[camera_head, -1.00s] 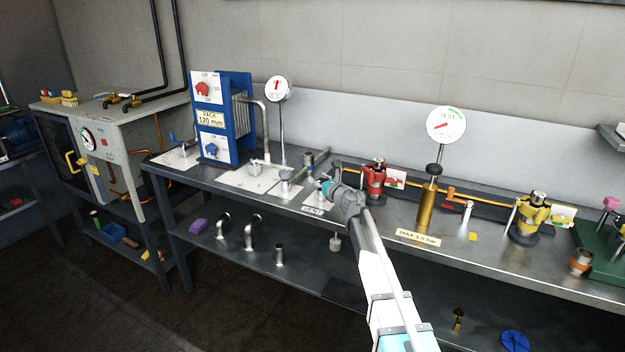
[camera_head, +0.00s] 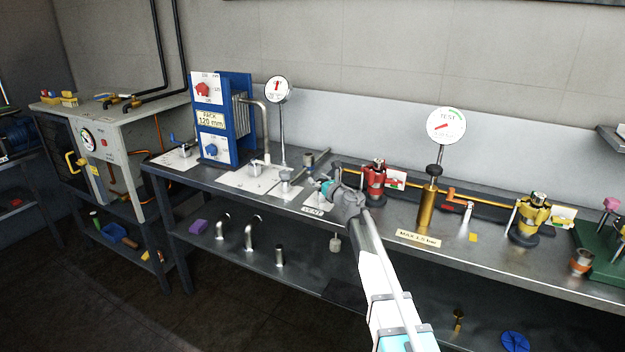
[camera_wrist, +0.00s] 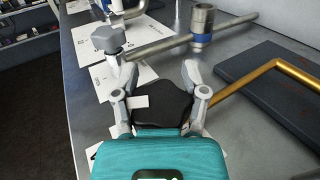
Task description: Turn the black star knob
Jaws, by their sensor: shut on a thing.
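The black star knob (camera_wrist: 162,103) shows in the wrist view, dark and lobed, between the two grey fingers of my gripper (camera_wrist: 162,88). The fingers are shut on it from both sides. A small white patch lies over its left part, and my teal gripper body covers its near edge. In the head view my gripper (camera_head: 326,188) is low over the bench at a white plate labelled VENT (camera_head: 312,209). The knob itself is hidden there behind the gripper and wrist.
A grey knob (camera_wrist: 108,39) and a horizontal pipe with a coupling (camera_wrist: 202,26) stand just beyond the gripper. A gold pipe (camera_wrist: 262,72) runs at the right. In the head view a red valve (camera_head: 375,181) and a brass cylinder (camera_head: 428,207) stand right of my arm.

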